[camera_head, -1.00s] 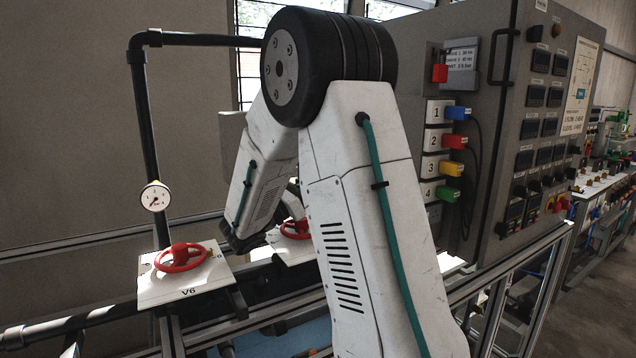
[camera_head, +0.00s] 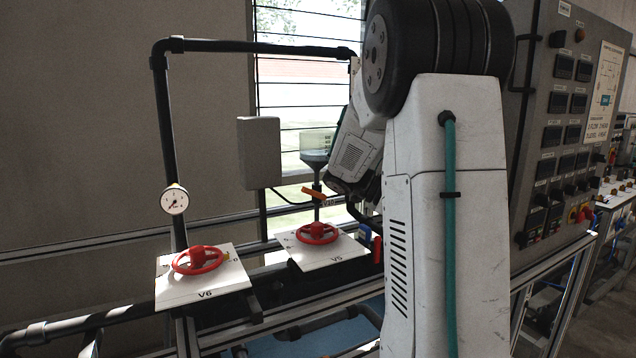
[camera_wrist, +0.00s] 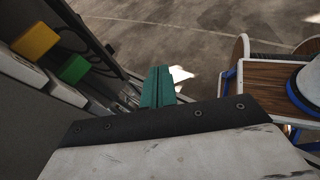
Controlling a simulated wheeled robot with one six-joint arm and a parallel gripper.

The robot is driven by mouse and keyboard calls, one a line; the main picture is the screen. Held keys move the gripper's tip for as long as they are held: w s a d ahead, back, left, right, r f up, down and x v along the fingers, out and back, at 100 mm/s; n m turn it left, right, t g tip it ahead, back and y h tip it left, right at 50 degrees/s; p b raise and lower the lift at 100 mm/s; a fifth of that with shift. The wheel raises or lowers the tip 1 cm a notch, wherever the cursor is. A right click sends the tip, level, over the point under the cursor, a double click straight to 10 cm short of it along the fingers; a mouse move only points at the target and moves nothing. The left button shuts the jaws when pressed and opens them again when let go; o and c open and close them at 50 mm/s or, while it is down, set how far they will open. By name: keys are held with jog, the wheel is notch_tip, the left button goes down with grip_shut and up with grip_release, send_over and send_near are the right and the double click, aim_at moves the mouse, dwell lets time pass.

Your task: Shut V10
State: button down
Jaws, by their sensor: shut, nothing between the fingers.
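V10 shows in the head view as a small orange lever (camera_head: 314,193) on a thin vertical pipe under a funnel-shaped vessel (camera_head: 318,150). The lever slants slightly down to the right, across the pipe, with a partly legible label beside it. My forearm is close to its right, and my upper arm hides what lies further right. My gripper's fingertips are hidden in the head view. In the wrist view my gripper (camera_wrist: 158,86) shows as teal fingers, shut together and empty, over open floor and away from V10.
Red handwheels V6 (camera_head: 200,260) and V5 (camera_head: 317,233) stand on white plates in front of V10. A grey box (camera_head: 259,152) is left of the vessel. The control cabinet (camera_head: 545,130) stands at the right.

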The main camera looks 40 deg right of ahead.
jog(key=w+a+f+m+t+y, duration=0.3)
jog(key=w+m+t+y, duration=0.3)
jog(key=t, duration=0.4)
jog(key=w+d+r+m+t+y, duration=0.1)
jog(key=w+d+r+m+t, duration=0.25)
jog(key=w+r+t, duration=1.2)
jog(key=g, duration=0.3)
send_over(314, 193)
jog(key=s+d, duration=0.2)
notch_tip(314, 193, down, 7)
jog(key=f, duration=0.1)
jog(key=a+f, duration=0.1)
jog(key=f, duration=0.2)
jog(key=shift+w+a, duration=0.3)
jog(key=shift+a, duration=0.1)
